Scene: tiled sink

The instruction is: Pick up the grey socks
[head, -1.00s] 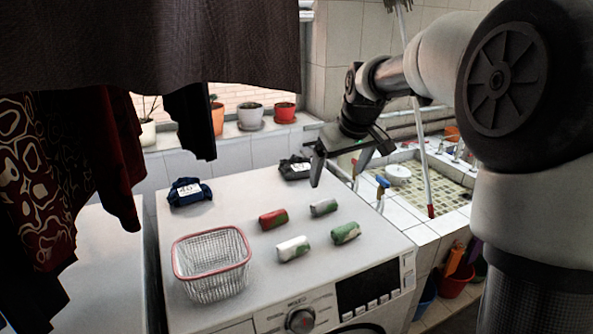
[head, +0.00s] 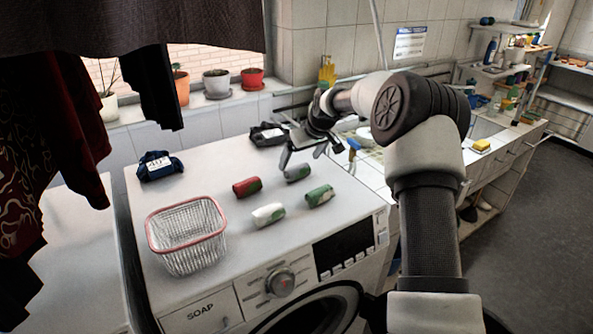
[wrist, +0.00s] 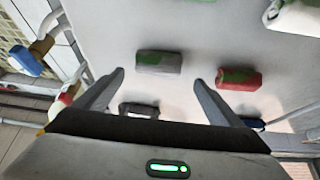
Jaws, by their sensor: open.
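The grey socks (head: 298,173), a grey roll with a green patch, lie on the white washing machine top. In the wrist view the grey roll (wrist: 159,62) lies ahead of my fingertips, roughly between their lines. My gripper (head: 302,159) is open and empty, just behind the grey roll in the head view. Its two fingers (wrist: 158,77) are spread apart in the wrist view, and neither visibly touches the roll. The height of the fingertips above the machine top is hard to tell.
A red roll (head: 246,187), a white roll (head: 268,214) and a green roll (head: 319,196) lie nearby. A red-rimmed wire basket (head: 187,240) stands front left. A dark folded bundle (head: 267,135) and a blue one (head: 158,166) lie at the back. Dark cloth (head: 130,25) hangs upper left.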

